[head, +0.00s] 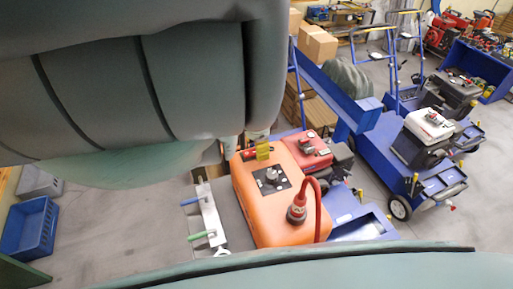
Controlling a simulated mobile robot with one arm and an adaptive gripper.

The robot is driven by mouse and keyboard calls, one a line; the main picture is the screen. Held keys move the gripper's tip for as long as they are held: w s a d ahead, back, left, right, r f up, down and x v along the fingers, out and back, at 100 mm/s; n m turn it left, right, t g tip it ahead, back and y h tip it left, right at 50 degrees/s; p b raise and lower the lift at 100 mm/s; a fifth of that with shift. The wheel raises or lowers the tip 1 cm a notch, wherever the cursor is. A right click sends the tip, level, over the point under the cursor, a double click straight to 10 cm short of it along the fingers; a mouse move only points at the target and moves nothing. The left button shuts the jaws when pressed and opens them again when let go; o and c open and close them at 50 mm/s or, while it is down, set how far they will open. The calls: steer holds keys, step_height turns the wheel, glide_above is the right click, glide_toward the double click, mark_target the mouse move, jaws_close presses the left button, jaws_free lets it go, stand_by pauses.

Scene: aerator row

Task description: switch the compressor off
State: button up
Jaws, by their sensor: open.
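An orange machine (250,205), which looks like the compressor, sits in the lower middle of the head view. On its top is a black panel (268,184) with a grey rotary knob (271,176). The knob's setting is too small to read. My gripper (243,142) shows partly below my large grey-green arm, near the far edge of the orange machine. Its two pale fingertips are apart with nothing visible between them. A yellow tag-like piece (262,152) is beside the right fingertip. Most of the gripper is hidden by my arm.
A red hose (324,205) and red-black fitting (297,210) rise at the machine's right. Green (200,236) and blue handles stick out at its left. A red engine (308,150) stands behind. Blue wheeled carts (385,150) fill the right; a blue crate (28,228) lies left.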

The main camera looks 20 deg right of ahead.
steer(key=shift+a+f, duration=0.15)
steer(key=shift+f, duration=0.45)
jaws_close()
stand_by(0.3)
